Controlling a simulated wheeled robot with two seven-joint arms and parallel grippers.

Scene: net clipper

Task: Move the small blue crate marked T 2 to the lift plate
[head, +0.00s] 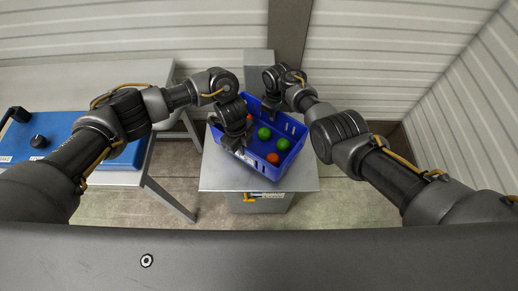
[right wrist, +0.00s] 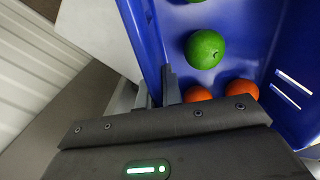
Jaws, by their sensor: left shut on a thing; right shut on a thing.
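The blue crate (head: 292,155) is in the middle of the head view, over a grey plate (head: 215,173) on a pedestal, turned askew to its edges. I cannot tell whether it rests on the plate or hangs just above it. A white label shows on its near-left side, too small to read. Green and orange fruits lie inside. My left gripper (head: 238,146) is shut on the crate's left wall. My right gripper (head: 268,108) is shut on the far wall; the right wrist view shows its fingers (right wrist: 163,88) at the blue wall (right wrist: 150,45).
A grey table (head: 147,165) with a blue case (head: 60,135) bearing a black knob stands at the left. A grey post (head: 259,62) stands behind the crate. Corrugated walls close the back and right. Bare floor (head: 340,190) shows right of the pedestal.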

